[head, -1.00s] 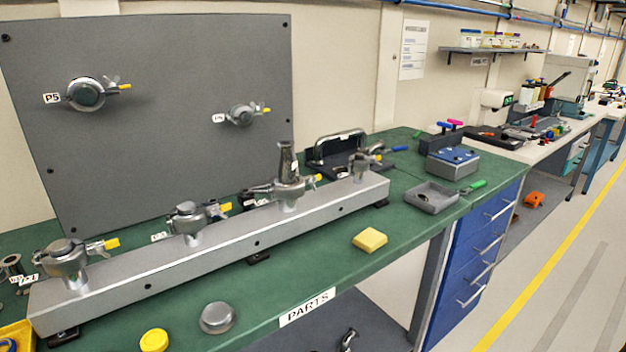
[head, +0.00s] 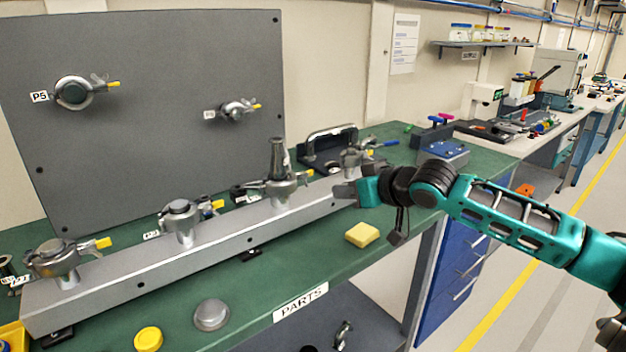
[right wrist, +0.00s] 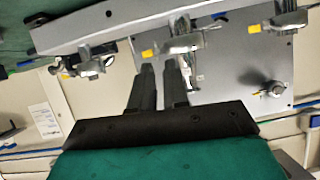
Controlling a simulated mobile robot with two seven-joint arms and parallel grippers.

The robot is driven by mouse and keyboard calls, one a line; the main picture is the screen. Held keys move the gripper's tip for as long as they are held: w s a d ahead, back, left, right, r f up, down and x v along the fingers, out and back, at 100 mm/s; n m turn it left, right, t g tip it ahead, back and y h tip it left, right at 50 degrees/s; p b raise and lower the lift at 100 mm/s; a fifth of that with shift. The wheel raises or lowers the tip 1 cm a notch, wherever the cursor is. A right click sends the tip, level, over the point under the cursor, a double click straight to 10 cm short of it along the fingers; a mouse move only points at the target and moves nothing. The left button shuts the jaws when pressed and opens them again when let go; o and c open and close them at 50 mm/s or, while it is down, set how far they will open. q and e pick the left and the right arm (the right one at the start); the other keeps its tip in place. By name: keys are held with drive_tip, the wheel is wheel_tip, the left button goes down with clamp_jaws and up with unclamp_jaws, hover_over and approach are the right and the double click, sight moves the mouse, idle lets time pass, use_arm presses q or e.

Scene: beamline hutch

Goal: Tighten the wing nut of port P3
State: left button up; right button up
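Port P3 (head: 280,187) is a metal clamp on the third stub of the grey rail, with a tall tapered metal piece standing up from it. Its wing nut with a yellow tip (head: 307,174) points right. P3 also shows upside down in the right wrist view (right wrist: 181,40), with its yellow tip at the left. My right gripper (head: 342,191) is beside the rail's right part, to the right of P3 and apart from it. In the right wrist view its two dark fingers (right wrist: 161,68) stand a little apart with nothing between them. My left gripper is not in view.
Neighbouring clamps P2 (head: 180,220) and the right-end one (head: 356,157) share the rail (head: 225,245). A grey panel (head: 150,110) with two more clamps stands behind. A yellow block (head: 362,235), grey cap (head: 211,314) and yellow cap (head: 148,340) lie in front.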

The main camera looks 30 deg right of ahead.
wheel_tip(320, 180, up, 3)
drive_tip(key=d, duration=0.1)
approach(306, 179)
drive_tip(key=d+r+x, duration=0.1)
drive_tip(key=x, duration=0.4)
drive_tip(key=shift+w+a+f+t+p, duration=0.15)
drive_tip(key=shift+w+a+f+p, duration=0.15)
drive_tip(key=shift+w, duration=0.25)
drive_tip(key=shift+w+a+f+t+p, duration=0.15)
drive_tip(key=shift+w+a+f+p, duration=0.15)
drive_tip(key=shift+w, duration=0.3)
drive_tip(key=shift+d, duration=0.1)
clamp_jaws()
